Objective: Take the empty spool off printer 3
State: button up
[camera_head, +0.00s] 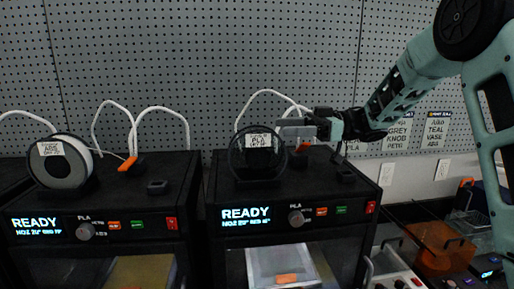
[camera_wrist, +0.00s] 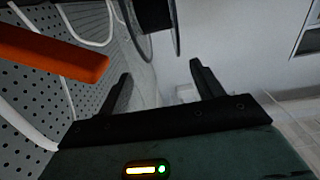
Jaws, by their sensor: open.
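A black spool with no filament visible on it (camera_head: 237,163) sits upright on top of the right-hand printer (camera_head: 333,211), with a white PLA label on it. I cannot read a printer number. My gripper (camera_head: 285,127) reaches in from the right and is at the upper right of the spool. In the wrist view my gripper (camera_wrist: 160,75) has its two fingers apart with nothing between them. The spool's dark rim (camera_wrist: 177,28) shows at the top of that view, beyond the fingertips. I cannot tell whether anything touches.
The left printer (camera_head: 140,212) carries a white filament spool (camera_head: 75,165) labelled ABS. White tubes arch up behind both printers, and an orange part (camera_wrist: 50,52) is close by in the wrist view. A grey pegboard wall (camera_head: 220,60) stands behind. An orange box (camera_head: 438,248) is at right.

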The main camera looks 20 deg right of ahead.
aim_at(265, 128)
jog(key=shift+w+a, duration=0.1)
jog(key=shift+a, duration=0.55)
jog(key=a+p, duration=0.1)
jog(key=a, duration=0.1)
jog(key=a+p, duration=0.2)
jog(key=shift+w+a+r, duration=0.15)
jog(key=shift+a+r, duration=0.05)
jog(key=shift+a, duration=0.1)
jog(key=shift+w+a+f, duration=0.1)
jog(key=shift+a+f, duration=0.1)
jog(key=shift+a, duration=0.1)
jog(key=c, duration=1.3)
jog(key=shift+c, duration=0.2)
